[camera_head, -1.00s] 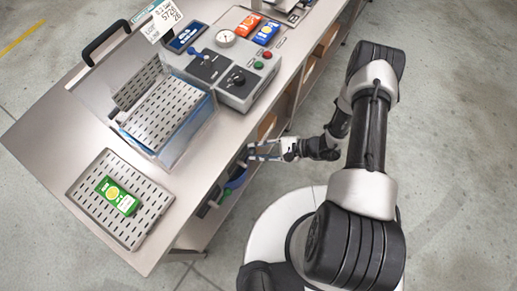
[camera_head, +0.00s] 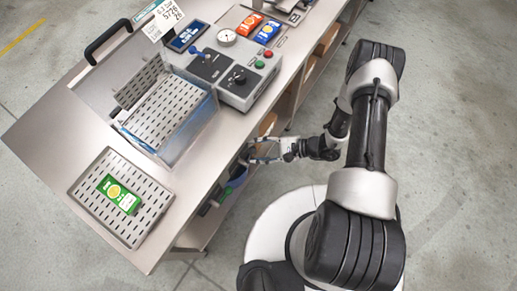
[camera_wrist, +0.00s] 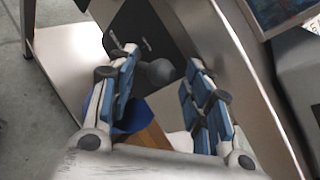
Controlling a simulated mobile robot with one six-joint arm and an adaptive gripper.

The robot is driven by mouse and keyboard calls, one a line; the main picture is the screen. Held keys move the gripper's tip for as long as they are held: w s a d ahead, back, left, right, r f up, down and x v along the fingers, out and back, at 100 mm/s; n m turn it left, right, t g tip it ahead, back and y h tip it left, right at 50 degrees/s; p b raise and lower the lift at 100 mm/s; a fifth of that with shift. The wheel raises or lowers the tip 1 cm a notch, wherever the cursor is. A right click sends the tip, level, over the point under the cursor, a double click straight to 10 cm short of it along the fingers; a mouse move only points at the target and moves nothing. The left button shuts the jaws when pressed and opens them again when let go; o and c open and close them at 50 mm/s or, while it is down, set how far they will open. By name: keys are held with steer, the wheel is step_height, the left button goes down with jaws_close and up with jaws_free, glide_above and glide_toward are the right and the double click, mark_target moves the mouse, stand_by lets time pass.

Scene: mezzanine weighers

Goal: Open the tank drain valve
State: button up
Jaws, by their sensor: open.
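The tank is the clear-walled basin (camera_head: 188,135) with a blue lower part and a perforated plate inside, set in the steel bench. My gripper (camera_head: 258,152) is at the bench's front side, below the top's edge. In the wrist view my gripper (camera_wrist: 158,95) is open, its blue-padded fingers apart. A dark round knob (camera_wrist: 158,72) shows between and beyond the fingertips, in front of a dark panel (camera_wrist: 145,35); it looks like the drain valve's handle end. I cannot tell whether a finger touches it. The rest of the valve is hidden.
A blue part (camera_wrist: 132,120) and a brown block (camera_wrist: 152,136) lie below the fingers. On the bench stand a perforated tray (camera_head: 140,225) with a green carton (camera_head: 118,194) and a grey control box (camera_head: 238,92). Open floor (camera_head: 450,150) lies to the right.

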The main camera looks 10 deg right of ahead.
steer(key=v, duration=1.2)
